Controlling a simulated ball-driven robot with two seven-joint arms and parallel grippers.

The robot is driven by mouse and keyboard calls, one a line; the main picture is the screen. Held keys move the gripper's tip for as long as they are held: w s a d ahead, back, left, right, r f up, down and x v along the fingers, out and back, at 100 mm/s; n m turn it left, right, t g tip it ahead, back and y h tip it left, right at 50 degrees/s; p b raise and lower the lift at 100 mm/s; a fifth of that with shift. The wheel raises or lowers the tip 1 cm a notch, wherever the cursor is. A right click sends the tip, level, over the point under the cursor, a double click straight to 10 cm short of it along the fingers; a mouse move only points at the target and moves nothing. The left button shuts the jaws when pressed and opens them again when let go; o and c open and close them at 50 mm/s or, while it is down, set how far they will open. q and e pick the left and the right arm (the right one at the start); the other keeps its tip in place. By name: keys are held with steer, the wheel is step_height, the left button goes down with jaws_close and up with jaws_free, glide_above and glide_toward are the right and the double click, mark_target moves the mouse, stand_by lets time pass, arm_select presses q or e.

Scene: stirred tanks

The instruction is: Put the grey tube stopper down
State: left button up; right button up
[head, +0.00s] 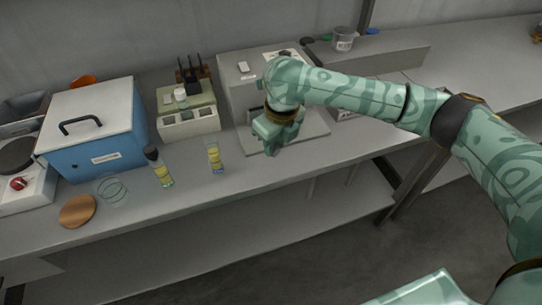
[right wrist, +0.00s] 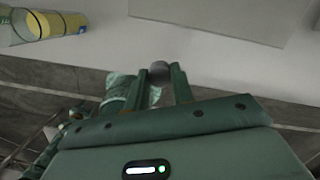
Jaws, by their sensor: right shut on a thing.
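The grey tube stopper (right wrist: 158,72) shows in the right wrist view between the two fingertips of my right gripper (right wrist: 160,78), which is shut on it. In the head view my right gripper (head: 275,142) is over the bench's front edge, right of the tubes; the stopper cannot be made out there. An open clear tube (head: 215,158) with yellow contents stands on the bench to the gripper's left. It also shows in the right wrist view (right wrist: 45,25). Another tube (head: 161,170) with a dark top stands further left. My left gripper is out of view.
A blue box with a white lid (head: 100,130), a brown round mat (head: 77,211) and a wire coil (head: 112,190) are on the left. A small rack unit (head: 190,120) stands behind the tubes. The bench front between the open tube and my gripper is bare.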

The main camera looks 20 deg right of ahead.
mark_target(277, 146)
steer(key=shift+w+f, duration=0.5)
steer(key=shift+f, duration=0.15)
steer(key=f, duration=0.1)
steer(key=f+b, duration=0.2)
steer(key=f, duration=0.1)
steer(key=shift+w, duration=0.35)
steer(key=shift+r, duration=0.2)
steer(key=o, duration=1)
steer(key=shift+f, duration=0.15)
steer(key=shift+c, duration=0.2)
steer(key=r+p, duration=0.1)
steer(key=r, duration=0.3)
steer(key=s+r+p, duration=0.1)
steer(key=r+p, duration=0.1)
steer(key=r, duration=0.2)
steer(key=r+p, duration=0.2)
steer(key=r, duration=0.2)
steer(key=shift+s+d+r, duration=0.15)
steer(key=shift+s+d, duration=0.15)
steer(key=shift+s, duration=0.05)
